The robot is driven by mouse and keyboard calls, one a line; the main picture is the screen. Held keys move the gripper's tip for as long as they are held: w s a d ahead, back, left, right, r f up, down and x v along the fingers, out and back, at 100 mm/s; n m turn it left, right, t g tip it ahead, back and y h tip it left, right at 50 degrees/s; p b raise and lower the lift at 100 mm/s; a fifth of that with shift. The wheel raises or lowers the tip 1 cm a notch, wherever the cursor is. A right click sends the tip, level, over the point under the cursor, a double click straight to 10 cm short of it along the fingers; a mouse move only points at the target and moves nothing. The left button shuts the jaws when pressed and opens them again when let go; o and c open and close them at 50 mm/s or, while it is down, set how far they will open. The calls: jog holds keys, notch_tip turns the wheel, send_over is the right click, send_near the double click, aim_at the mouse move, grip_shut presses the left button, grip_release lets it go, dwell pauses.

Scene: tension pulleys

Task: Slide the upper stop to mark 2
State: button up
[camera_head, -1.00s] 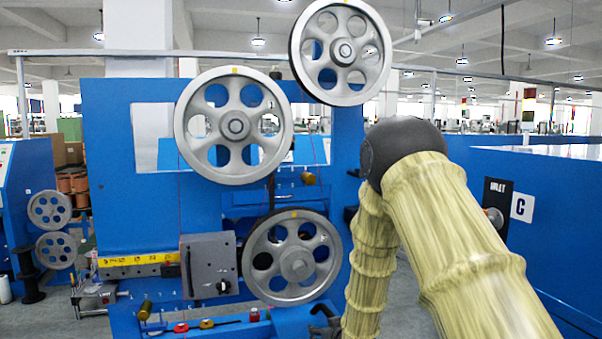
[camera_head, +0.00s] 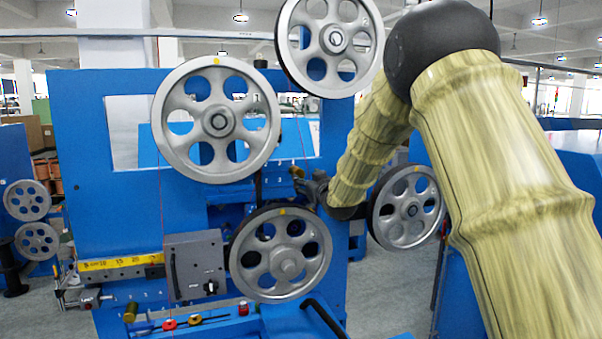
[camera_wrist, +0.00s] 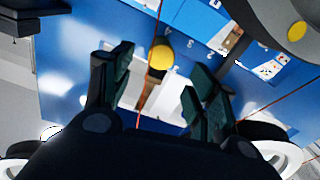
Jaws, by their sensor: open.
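The upper stop is a brass-coloured knob (camera_head: 297,171) on the blue machine panel, right of the big upper-left pulley. In the wrist view it is a round yellow end (camera_wrist: 161,54) on a brown shaft. My gripper (camera_wrist: 158,62) is open, with one dark finger on each side of the knob; whether either finger touches it I cannot tell. In the head view my gripper (camera_head: 318,187) is small and partly hidden, just below and right of the knob. Small white marks (camera_wrist: 205,43) run along the blue panel beside the knob; which mark it stands at is unclear.
Silver pulleys stand close by: upper left (camera_head: 217,120), top (camera_head: 334,38), lower (camera_head: 282,257) and right (camera_head: 407,207). A thin red wire (camera_wrist: 262,105) crosses the wrist view right of the fingers. A grey control box (camera_head: 197,266) and a yellow scale (camera_head: 118,263) are lower left.

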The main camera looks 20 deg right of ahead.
aim_at(300, 175)
jog(key=w+p, duration=0.1)
jog(key=w, duration=0.3)
jog(key=w+p, duration=0.1)
jog(key=w, duration=0.1)
jog(key=shift+w+a+r+p, duration=0.1)
jog(key=shift+w+a+p, duration=0.2)
jog(key=shift+p, duration=0.05)
jog(key=shift+w+p, duration=0.35)
jog(key=shift+w, duration=0.65)
